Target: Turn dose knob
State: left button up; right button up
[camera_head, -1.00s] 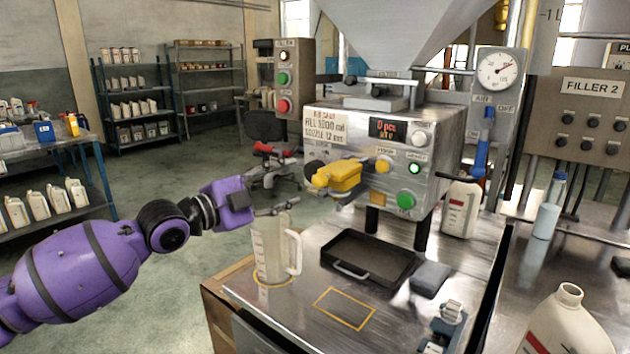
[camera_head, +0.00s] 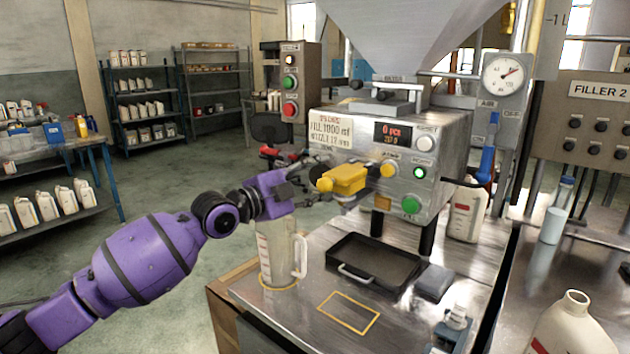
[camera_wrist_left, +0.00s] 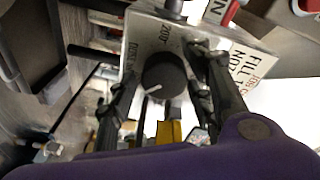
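The dose knob (camera_wrist_left: 165,76) is a round black knob with a white pointer line on the filler's pale panel, seen in the left wrist view. A printed dial label (camera_wrist_left: 148,42) lies around it. My left gripper (camera_wrist_left: 163,68) is open, with one dark finger on each side of the knob; I cannot tell whether either touches it. In the head view my left gripper (camera_head: 314,181) is at the lower left front of the filler machine (camera_head: 353,143) and largely hides the knob. My right gripper is not in view.
A yellow nozzle block (camera_head: 343,179) sits just right of my left gripper. A clear measuring jug (camera_head: 278,255) stands below it on the metal bench. A black drip tray (camera_head: 373,262) lies to the right. Red and green buttons (camera_head: 290,97) are on a box behind.

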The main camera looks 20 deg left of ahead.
pick_arm(q)
jog(key=c, duration=0.8)
jog(key=shift+f, duration=0.1)
jog(key=shift+n, duration=0.3)
